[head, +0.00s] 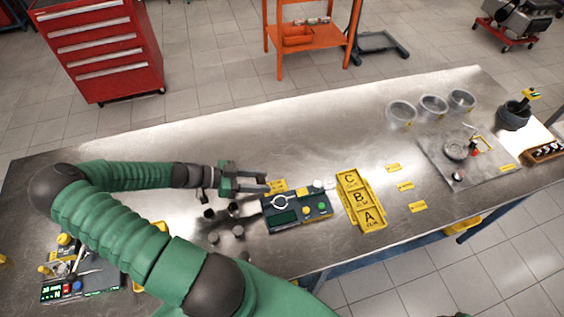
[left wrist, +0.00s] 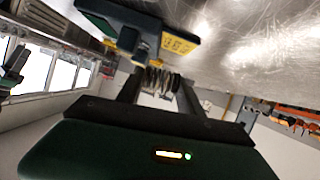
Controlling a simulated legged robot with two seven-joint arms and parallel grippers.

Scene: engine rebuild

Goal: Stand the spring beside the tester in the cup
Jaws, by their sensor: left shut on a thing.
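My left gripper (head: 266,183) is shut above the table, just behind the tester. In the left wrist view, a coiled metal spring (left wrist: 160,80) sits between its fingers (left wrist: 160,92). In the head view the spring is too small to make out. The tester (head: 284,217) is a dark box with a screen, a pale ring on top and coloured buttons. Part of a dark body with a yellow label (left wrist: 178,45) shows beyond the spring in the wrist view. Three clear round cups (head: 401,114) stand at the back right; which cup is meant, I cannot tell. My right gripper is out of view.
Several small grey and dark cylinders (head: 238,231) stand left of the tester. A yellow tray marked A, B, C (head: 361,201) lies to its right, then yellow labels (head: 405,186). A grey plate with parts (head: 436,154) and a black pot (head: 513,116) are farther right. The table's back middle is clear.

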